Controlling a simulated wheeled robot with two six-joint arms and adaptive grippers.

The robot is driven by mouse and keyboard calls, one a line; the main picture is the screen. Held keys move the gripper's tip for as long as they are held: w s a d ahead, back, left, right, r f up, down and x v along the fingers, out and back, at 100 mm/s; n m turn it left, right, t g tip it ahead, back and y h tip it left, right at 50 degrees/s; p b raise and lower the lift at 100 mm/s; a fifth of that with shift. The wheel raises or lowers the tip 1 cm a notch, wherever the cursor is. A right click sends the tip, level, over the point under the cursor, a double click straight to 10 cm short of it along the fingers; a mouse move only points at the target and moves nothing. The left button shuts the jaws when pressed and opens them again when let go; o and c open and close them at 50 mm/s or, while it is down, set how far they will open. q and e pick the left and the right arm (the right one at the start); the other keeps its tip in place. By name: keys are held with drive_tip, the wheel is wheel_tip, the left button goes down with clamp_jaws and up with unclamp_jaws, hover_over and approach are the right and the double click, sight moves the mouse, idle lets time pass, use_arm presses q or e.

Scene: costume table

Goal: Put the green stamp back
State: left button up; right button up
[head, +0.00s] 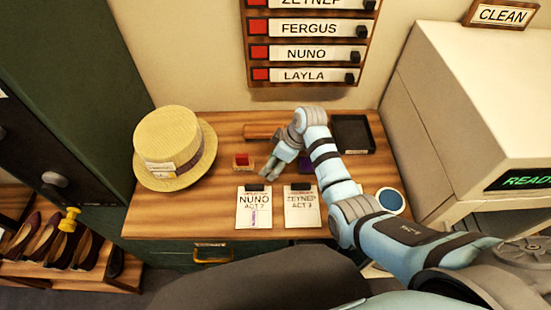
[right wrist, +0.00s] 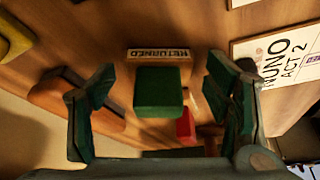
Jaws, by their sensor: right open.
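The green stamp (right wrist: 158,92) shows in the right wrist view as a green block between the spread fingers of my right gripper (head: 281,164), with a visible gap on each side. A small label reading RETURNED (right wrist: 158,54) is just beyond it. A red block (right wrist: 184,126) is close beside it. In the head view, a small red-topped piece (head: 241,159) sits left of my right gripper, and the green stamp cannot be made out behind the fingers. My right gripper is open, low over the table. My left gripper is not in view.
A straw hat (head: 168,140) stands at the table's left. Cards for NUNO (head: 254,210) and ZEYNEP (head: 302,209) lie at the front. A black tray (head: 352,134) and a wooden bar (head: 262,131) are at the back. A cream machine (head: 470,100) stands at right.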

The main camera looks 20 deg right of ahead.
drive_tip(key=p+v, duration=0.2)
drive_tip(key=v, duration=1)
drive_tip(key=shift+w+r, duration=0.1)
